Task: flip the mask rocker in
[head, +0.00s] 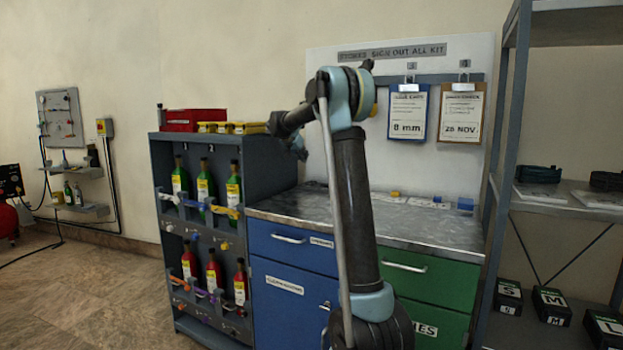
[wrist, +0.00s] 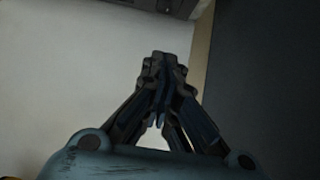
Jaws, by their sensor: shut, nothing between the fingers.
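I cannot make out the mask rocker in either view. My gripper shows in the wrist view (wrist: 163,65), with its fingers together at the tips and nothing between them. Behind the fingers are a plain pale surface (wrist: 60,80), a narrow tan strip (wrist: 203,45) and a dark surface (wrist: 265,75). No switch shows near the fingertips. In the head view my arm stands in front of the cabinets and bends left at the top; its far end is small and dark there, so the fingers are not clear.
A bottle rack (head: 163,230) stands left of the steel worktop (head: 430,228). A grey wall panel (head: 60,118) with small fittings hangs at far left. Clipboards (head: 408,112) hang behind the worktop. Shelving (head: 500,150) with black boxes stands at right.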

